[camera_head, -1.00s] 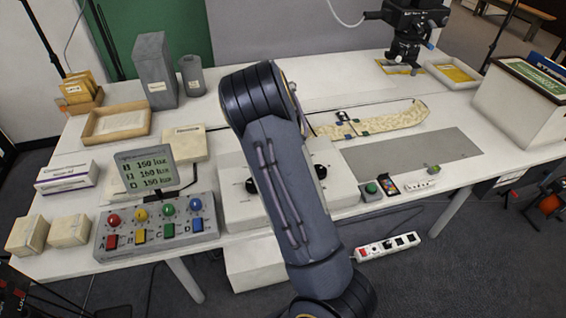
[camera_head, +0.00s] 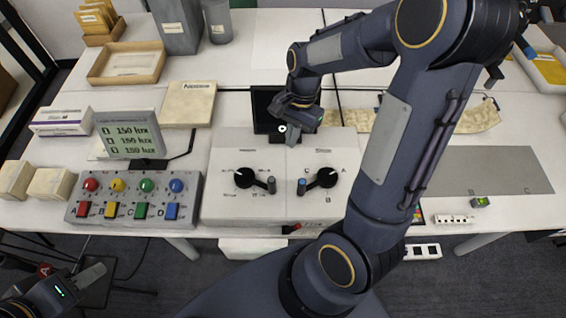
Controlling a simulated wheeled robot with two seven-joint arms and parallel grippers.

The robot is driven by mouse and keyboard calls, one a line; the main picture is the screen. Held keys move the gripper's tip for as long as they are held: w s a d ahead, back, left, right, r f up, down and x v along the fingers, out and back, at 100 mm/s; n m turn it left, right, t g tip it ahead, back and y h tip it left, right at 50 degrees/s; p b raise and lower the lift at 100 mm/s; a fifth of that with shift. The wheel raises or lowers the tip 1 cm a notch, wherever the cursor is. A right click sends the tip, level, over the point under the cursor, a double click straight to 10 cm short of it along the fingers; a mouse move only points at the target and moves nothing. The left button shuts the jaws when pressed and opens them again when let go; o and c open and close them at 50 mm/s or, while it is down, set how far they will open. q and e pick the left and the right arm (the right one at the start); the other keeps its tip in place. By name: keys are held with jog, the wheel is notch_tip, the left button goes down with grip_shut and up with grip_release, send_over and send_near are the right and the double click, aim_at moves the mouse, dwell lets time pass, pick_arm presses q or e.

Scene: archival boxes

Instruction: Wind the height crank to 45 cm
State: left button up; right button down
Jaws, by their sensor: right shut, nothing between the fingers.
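A white control box (camera_head: 225,209) stands at the table's front edge with two black dials on top. The left dial (camera_head: 244,178) has a dark crank handle (camera_head: 271,186) at its right, and its printed scale is too small to read. My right gripper (camera_head: 296,126) is shut and empty, above the back of the box and apart from both handles. My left gripper (camera_head: 78,285) is at the lower left, below the table edge; its finger gap is unclear.
A dark screen (camera_head: 262,108) behind the box is partly hidden by my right gripper. A panel (camera_head: 125,213) with coloured knobs and buttons and a lit display (camera_head: 130,134) stand to the left. My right arm covers much of the right side. A grey mat (camera_head: 485,170) lies clear.

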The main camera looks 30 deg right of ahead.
jog(key=x, duration=0.7)
jog(key=shift+f, duration=0.3)
jog(key=a, duration=0.1)
jog(key=s+a+p, duration=0.1)
jog(key=a, duration=0.1)
jog(key=shift+s, duration=0.2)
jog(key=shift+s+a+f, duration=0.15)
jog(key=shift+a, duration=0.2)
jog(key=shift+s+a+m, duration=0.45)
jog(key=shift+a+m, duration=0.05)
jog(key=shift+a, duration=0.1)
